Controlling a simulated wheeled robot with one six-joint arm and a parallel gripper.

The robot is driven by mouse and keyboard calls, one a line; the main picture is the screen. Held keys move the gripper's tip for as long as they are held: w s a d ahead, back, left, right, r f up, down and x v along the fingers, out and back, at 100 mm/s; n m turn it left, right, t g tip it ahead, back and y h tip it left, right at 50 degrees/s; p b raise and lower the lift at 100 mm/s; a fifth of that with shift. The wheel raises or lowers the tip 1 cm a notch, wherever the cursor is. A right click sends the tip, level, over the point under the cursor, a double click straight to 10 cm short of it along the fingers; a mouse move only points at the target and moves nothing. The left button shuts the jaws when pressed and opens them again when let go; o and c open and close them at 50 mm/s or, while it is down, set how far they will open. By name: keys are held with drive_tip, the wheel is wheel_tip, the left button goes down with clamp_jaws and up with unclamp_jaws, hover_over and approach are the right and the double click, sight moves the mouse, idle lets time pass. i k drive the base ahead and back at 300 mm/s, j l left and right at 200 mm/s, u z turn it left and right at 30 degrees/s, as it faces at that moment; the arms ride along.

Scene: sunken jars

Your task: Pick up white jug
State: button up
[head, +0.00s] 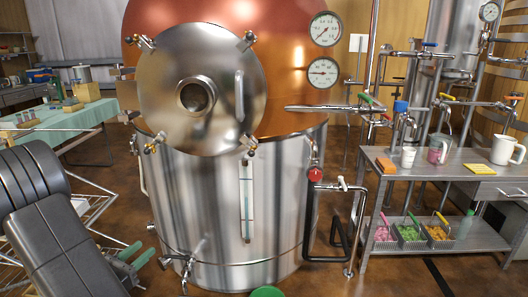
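A white jug (504,150) with a handle on its right side stands upright at the right end of the grey metal table. My gripper (143,254) is low at the left, beside the steel vessel and far from the jug. Its two greenish fingers stand apart with a gap between them, and I see nothing held. My dark arm covers the area behind it.
The metal table (450,185) also holds a white cup (408,157), a pink-and-white mug (437,152) and an orange block (385,165). Baskets sit on its lower shelf. The big steel vessel (225,215) and pipes stand between my gripper and the table.

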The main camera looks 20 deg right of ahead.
sight(503, 147)
drive_tip(key=l+z, duration=0.45)
drive_tip(key=i+l+z, duration=0.2)
drive_tip(key=z, duration=0.3)
drive_tip(key=i+l+z, duration=0.2)
drive_tip(key=l+z, duration=0.25)
drive_tip(key=i+l+z, duration=0.2)
drive_tip(key=i+l, duration=0.3)
drive_tip(key=i+l+z, duration=0.2)
drive_tip(key=i+l, duration=0.35)
drive_tip(key=i+l+z, duration=0.2)
drive_tip(key=i+l, duration=0.15)
drive_tip(key=i, duration=0.3)
drive_tip(key=i+l, duration=0.25)
drive_tip(key=i, duration=0.15)
drive_tip(key=i+l, duration=0.3)
drive_tip(key=i, duration=0.15)
drive_tip(key=i+l, duration=0.25)
drive_tip(key=i, duration=0.15)
